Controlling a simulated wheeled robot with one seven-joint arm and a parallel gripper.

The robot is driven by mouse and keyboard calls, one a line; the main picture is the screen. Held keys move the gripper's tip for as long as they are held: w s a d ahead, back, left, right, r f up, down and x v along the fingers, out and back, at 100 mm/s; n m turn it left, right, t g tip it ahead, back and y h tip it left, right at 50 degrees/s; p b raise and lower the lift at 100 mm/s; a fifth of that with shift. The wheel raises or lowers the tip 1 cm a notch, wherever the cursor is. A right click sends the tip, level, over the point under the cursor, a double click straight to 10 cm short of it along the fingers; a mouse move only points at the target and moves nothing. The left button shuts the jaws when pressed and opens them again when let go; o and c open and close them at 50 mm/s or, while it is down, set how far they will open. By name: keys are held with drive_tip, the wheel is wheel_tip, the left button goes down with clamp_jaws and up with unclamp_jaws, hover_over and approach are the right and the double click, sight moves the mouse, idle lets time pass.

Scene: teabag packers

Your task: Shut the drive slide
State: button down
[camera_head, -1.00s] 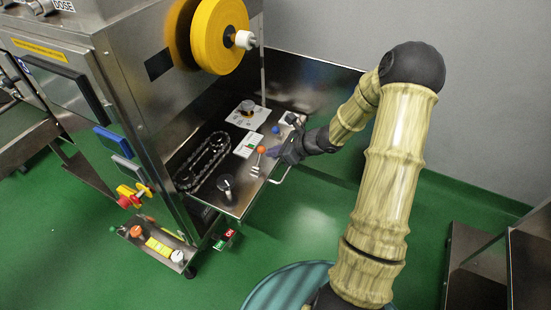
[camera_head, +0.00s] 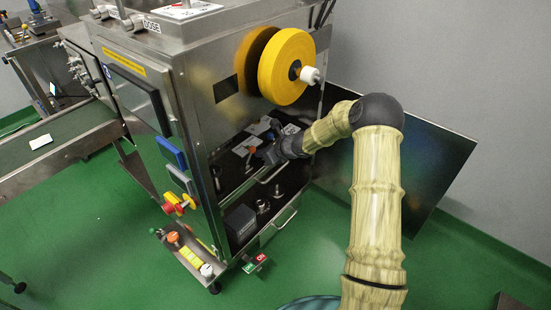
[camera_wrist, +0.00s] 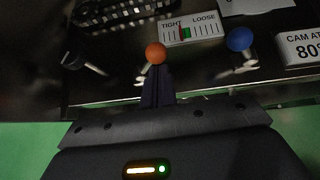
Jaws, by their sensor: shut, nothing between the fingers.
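An upper slide (camera_head: 236,183) with a handle at its front edge shows in the head view, mostly inside the steel machine. A lower slide (camera_head: 279,205) with dark and metal parts sticks out beneath it. No readable label shows which one is the drive slide. My gripper (camera_head: 264,150) is at the upper slide's front, partly hidden by its own wrist. In the wrist view my gripper (camera_wrist: 157,88) is shut and empty, its fingertips just below or touching an orange knob (camera_wrist: 155,53); contact is unclear. A blue knob (camera_wrist: 240,40) stands to the right, and a chain (camera_wrist: 120,12) lies behind.
The steel machine (camera_head: 200,70) carries a yellow reel (camera_head: 285,66) above the slides. A dark panel (camera_head: 420,165) stands out at the right.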

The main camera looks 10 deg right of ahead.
drive_tip(key=shift+w+a, duration=1.05)
drive_tip(key=shift+w, duration=0.2)
drive_tip(key=shift+w+a+r, duration=0.1)
drive_tip(key=shift+a+r, duration=0.1)
drive_tip(key=shift+a, duration=0.15)
drive_tip(key=s+d+f+b, duration=0.2)
drive_tip(key=d+b, duration=0.1)
drive_tip(key=p, duration=0.3)
approach(253, 147)
drive_tip(key=s+d, duration=0.1)
drive_tip(key=s+d+f, duration=0.1)
drive_tip(key=s+d, duration=0.1)
drive_tip(key=shift+s+d+f, duration=0.1)
drive_tip(key=shift+d+f, duration=0.15)
